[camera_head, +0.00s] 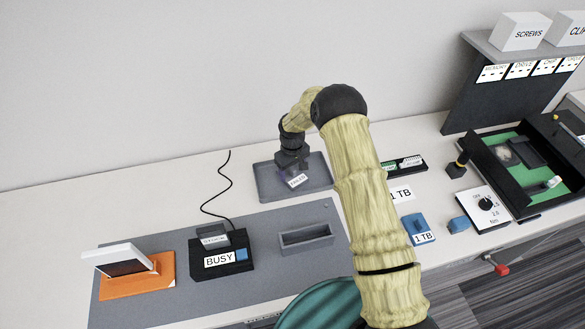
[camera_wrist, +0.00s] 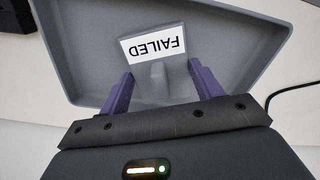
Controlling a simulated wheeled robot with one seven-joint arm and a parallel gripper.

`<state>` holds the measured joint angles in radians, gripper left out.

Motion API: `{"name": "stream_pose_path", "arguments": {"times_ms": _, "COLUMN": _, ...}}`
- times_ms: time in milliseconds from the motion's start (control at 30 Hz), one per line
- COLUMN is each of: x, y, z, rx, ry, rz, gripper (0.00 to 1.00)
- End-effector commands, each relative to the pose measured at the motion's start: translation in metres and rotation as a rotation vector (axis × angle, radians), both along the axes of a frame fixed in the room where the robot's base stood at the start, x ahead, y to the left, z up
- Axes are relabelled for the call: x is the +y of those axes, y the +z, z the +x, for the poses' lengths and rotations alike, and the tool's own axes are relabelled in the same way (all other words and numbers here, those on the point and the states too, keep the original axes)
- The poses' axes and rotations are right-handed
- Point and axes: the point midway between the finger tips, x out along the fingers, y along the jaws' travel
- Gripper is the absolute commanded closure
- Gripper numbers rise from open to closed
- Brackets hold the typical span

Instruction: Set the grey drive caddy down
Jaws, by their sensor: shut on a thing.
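My gripper (camera_head: 288,172) is low over the grey tray (camera_head: 318,165) at the back of the bench. A white FAILED label (camera_wrist: 153,45) lies just beyond the caddy, within the tray's outline (camera_wrist: 85,60). In the head view the caddy cannot be made out under my gripper.
A black BUSY dock (camera_head: 236,266) with a grey labelled unit stands on the grey mat (camera_head: 270,282). An empty grey trough (camera_head: 305,238) sits beside it. An orange stand (camera_head: 140,284) is at left. Blue 1 TB parts (camera_head: 418,228) and a black-rimmed green tray (camera_head: 515,190) are at right.

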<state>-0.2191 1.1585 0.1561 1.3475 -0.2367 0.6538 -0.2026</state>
Motion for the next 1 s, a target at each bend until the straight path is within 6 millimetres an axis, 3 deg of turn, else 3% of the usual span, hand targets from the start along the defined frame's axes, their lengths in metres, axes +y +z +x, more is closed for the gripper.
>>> {"name": "stream_pose_path", "arguments": {"times_ms": 300, "x": 0.001, "y": -0.003, "z": 0.000, "rx": -0.001, "ry": 0.001, "rz": 0.000, "gripper": 0.60}}
{"name": "stream_pose_path", "arguments": {"times_ms": 333, "x": 0.001, "y": -0.003, "z": 0.000, "rx": -0.001, "ry": 0.002, "rz": -0.001, "gripper": 0.33}}
{"name": "stream_pose_path", "arguments": {"times_ms": 433, "x": 0.000, "y": -0.002, "z": 0.000, "rx": -0.001, "ry": 0.001, "rz": -0.001, "gripper": 0.14}}
{"name": "stream_pose_path", "arguments": {"times_ms": 833, "x": -0.004, "y": 0.002, "z": 0.002, "rx": -0.001, "ry": -0.006, "rz": 0.000, "gripper": 0.13}}
{"name": "stream_pose_path", "arguments": {"times_ms": 1000, "x": -0.001, "y": 0.022, "z": 0.002, "rx": -0.005, "ry": -0.002, "rz": 0.000, "gripper": 0.13}}
